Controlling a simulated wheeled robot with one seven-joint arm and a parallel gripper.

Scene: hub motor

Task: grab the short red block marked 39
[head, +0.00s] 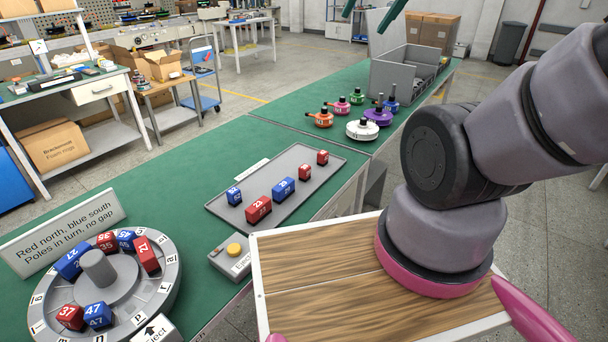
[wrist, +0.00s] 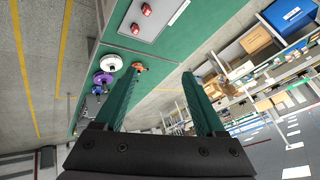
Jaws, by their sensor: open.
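A grey tray (head: 227,212) on the green bench holds red and blue blocks. Two short red blocks stand towards its right end, a nearer one (head: 305,173) and a farther one (head: 322,157); their numbers are too small for me to read surely, so I cannot tell which is 39. Two red blocks on the tray also show at the top of the wrist view, one (wrist: 146,9) and another (wrist: 135,29). My gripper (head: 370,12) is at the top edge of the head view, away from the tray. In the wrist view its green fingers (wrist: 161,73) are apart with nothing between them.
A larger red block (head: 258,209) and two blue blocks (head: 234,195) (head: 284,188) share the tray. A round fixture (head: 165,290) with blocks stands at lower left, near a button box (head: 232,258). Colored hubs (head: 362,130) and a grey bin (head: 395,80) stand farther back.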

